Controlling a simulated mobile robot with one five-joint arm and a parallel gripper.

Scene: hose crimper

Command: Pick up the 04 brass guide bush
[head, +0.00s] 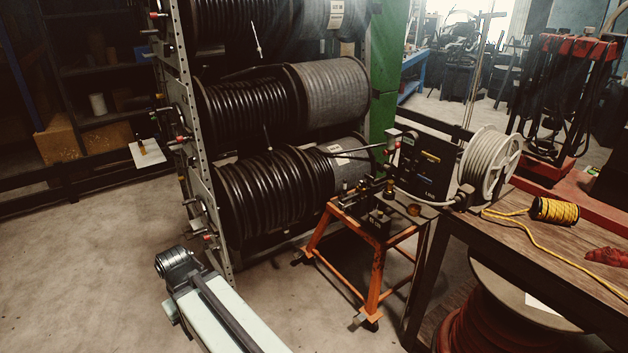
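A small round brass-coloured piece (414,209) sits on the right side of the top of the orange stand, in the head view. It may be the guide bush, but no 04 marking is readable. Another small brass-coloured piece (142,148) shows against a white plate at the left of the hose rack, too small to identify. Part of my own arm reaches up from the bottom edge, left of the stand and well short of it. My gripper's fingers do not show.
The orange stand (373,290) carries a small bench tool. A rack of black hose reels (275,190) stands behind it. At right a wooden bench (560,262) holds a yellow rope spool (553,211) and a white reel (490,168). The floor at left is clear.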

